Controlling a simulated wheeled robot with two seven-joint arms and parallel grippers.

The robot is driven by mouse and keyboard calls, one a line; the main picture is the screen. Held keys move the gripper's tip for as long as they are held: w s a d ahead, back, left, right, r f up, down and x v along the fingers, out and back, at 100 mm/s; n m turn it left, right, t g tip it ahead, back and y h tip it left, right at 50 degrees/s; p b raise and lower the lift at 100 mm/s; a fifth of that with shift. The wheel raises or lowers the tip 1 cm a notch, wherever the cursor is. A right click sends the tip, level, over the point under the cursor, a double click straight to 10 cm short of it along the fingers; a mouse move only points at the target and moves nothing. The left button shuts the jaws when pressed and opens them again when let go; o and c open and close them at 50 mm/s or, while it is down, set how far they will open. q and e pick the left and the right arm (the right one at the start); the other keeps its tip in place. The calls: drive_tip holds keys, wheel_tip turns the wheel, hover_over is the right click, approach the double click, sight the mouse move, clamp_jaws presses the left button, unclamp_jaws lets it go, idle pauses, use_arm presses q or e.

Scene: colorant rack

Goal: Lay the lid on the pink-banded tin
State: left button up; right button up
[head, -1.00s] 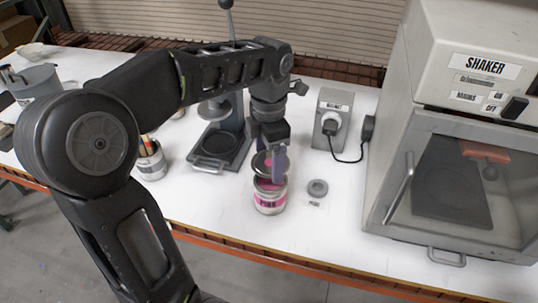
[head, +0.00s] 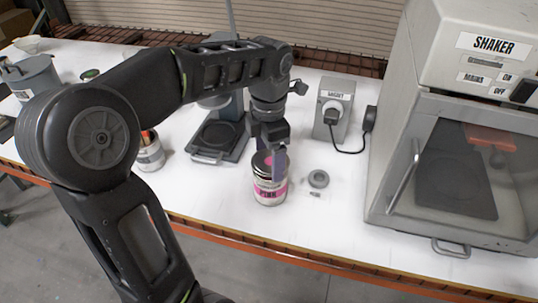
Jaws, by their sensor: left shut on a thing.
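The pink-banded tin (head: 270,193) stands upright on the white bench, in the middle of the head view. The lid (head: 262,163), dark with a pink patch, lies level at the tin's top and seems to touch its rim. My left gripper (head: 277,163) is shut on the lid, pointing down over the tin. Its fingers cover the right part of the lid, so I cannot tell whether the lid is fully seated. My right gripper is not in view.
A grey ring (head: 318,179) lies just right of the tin. A socket box (head: 333,106) with plug and cable stands behind it. The shaker (head: 455,150) fills the right. A press stand (head: 216,135) and a brush tin (head: 150,155) are left. The bench's front edge is close.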

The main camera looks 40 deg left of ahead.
use_arm(q)
drive_tip(key=shift+f+b, duration=0.6)
drive_tip(key=shift+f, duration=0.15)
drive_tip(key=shift+r, duration=0.1)
drive_tip(key=o, duration=1.2)
drive_tip(key=shift+o, duration=0.2)
